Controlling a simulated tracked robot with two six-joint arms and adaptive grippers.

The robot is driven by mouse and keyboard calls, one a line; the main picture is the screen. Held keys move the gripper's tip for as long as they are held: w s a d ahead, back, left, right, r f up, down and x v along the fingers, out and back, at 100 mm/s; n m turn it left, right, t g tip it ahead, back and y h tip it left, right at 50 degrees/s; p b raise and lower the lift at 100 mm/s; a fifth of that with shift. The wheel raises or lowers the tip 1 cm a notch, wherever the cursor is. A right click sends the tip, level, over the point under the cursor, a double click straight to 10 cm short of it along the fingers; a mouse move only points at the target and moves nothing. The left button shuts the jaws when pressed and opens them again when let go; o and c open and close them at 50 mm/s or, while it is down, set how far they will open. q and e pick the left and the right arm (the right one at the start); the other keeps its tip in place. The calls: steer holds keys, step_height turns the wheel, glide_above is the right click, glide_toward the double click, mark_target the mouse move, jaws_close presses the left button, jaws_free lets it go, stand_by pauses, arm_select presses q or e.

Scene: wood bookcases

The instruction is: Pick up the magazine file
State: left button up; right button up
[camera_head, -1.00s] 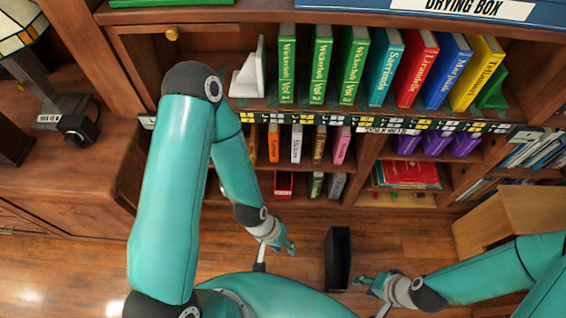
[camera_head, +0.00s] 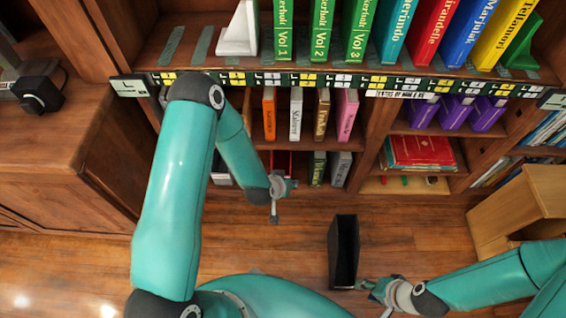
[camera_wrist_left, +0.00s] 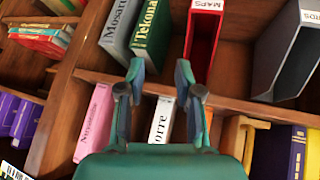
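A black, open, box-shaped magazine file (camera_head: 343,252) stands on the wooden floor in the head view, just left of my right gripper (camera_head: 373,298). Contact between them is unclear. The right gripper's fingers look apart. My left gripper (camera_head: 283,202) is in front of the bookcase's lower shelves, up and left of the black file. In the left wrist view its fingers (camera_wrist_left: 160,72) are spread and empty, with books beyond them. That view also shows a red file labelled MAPS (camera_wrist_left: 203,42) and a dark grey file (camera_wrist_left: 287,50) on the bottom shelf.
The bookcase (camera_head: 210,58) holds several upright books above and below its patterned label strip. A wooden cabinet (camera_head: 90,150) stands at the left. A light wooden piece (camera_head: 520,210) stands on the floor at the right.

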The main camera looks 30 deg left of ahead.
arm_select(q)
steer(key=w+a+f+t+y+b, duration=0.1)
steer(key=w+a+f+y+b, duration=0.1)
steer(key=w+a+f+b, duration=0.2)
steer(key=w+a+f+n+t+y+b, duration=0.1)
steer(key=w+a+f+t+y+b, duration=0.1)
steer(key=w+a+f+b, duration=0.3)
steer(key=w+a+f+t+y+b, duration=0.2)
steer(key=w+a+f+b, duration=0.2)
steer(key=w+a+b, duration=0.4)
steer(key=shift+w+a+f+n+y+b, duration=0.1)
steer(key=shift+w+a+f+n+b, duration=0.05)
steer(key=shift+w, duration=0.55)
steer(key=shift+w+a+f+n+y+b, duration=0.1)
steer(key=shift+w+a, duration=0.1)
steer(key=shift+w, duration=0.55)
steer(key=shift+w+a+f+n+y+b, duration=0.1)
steer(key=shift+w+a+f+n+b, duration=0.05)
steer(key=shift+w, duration=0.55)
steer(key=b+x, duration=0.3)
steer(key=x, duration=0.2)
steer(key=shift+w+d, duration=0.1)
steer(key=shift+w, duration=0.05)
arm_select(e)
step_height(320, 180, down, 24)
steer(key=shift+r, duration=0.1)
arm_select(q)
jaws_close()
steer(key=shift+r, duration=0.1)
